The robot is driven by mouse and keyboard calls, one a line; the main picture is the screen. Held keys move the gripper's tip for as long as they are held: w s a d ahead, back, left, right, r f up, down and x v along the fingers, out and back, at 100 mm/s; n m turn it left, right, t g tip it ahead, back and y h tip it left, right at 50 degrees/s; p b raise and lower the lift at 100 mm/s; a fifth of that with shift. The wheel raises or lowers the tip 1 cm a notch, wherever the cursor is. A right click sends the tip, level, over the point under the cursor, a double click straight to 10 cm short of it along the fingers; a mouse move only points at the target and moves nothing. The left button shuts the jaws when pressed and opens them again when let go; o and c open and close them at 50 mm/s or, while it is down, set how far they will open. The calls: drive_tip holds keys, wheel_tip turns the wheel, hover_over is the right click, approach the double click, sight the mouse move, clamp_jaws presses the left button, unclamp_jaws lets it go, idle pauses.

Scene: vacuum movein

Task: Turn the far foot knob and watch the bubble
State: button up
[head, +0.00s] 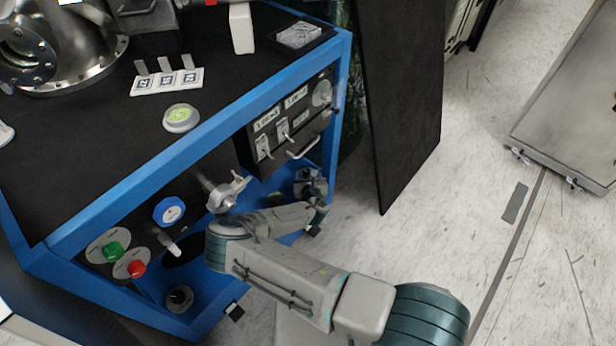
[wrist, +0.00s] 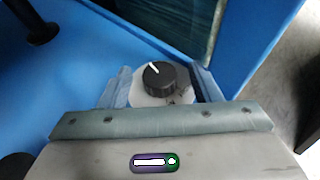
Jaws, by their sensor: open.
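The far foot knob (wrist: 158,76) is black and ribbed with a white pointer line, and stands on a pale round base in the wrist view. My gripper (wrist: 161,84) is open, with one finger on each side of the knob; I cannot tell whether either finger touches it. In the head view my gripper (head: 313,188) is at the lower far corner of the blue frame and largely hides the knob. The round bubble level (head: 181,117), with a green vial, lies on the black top. Its bubble is too small to place.
A near foot knob (head: 180,297) sits at the frame's front corner. The front panel carries a blue knob (head: 169,210), a green button (head: 113,250), a red button (head: 136,268) and a black switch box (head: 290,125). A dark upright panel (head: 400,100) stands just beyond the far corner.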

drive_tip(key=shift+w+f, duration=0.1)
drive_tip(key=shift+w, duration=0.1)
drive_tip(key=c, duration=1)
drive_tip(key=shift+a+f+b, duration=0.1)
drive_tip(key=shift+f+b, duration=0.05)
drive_tip(key=shift+b, duration=0.6)
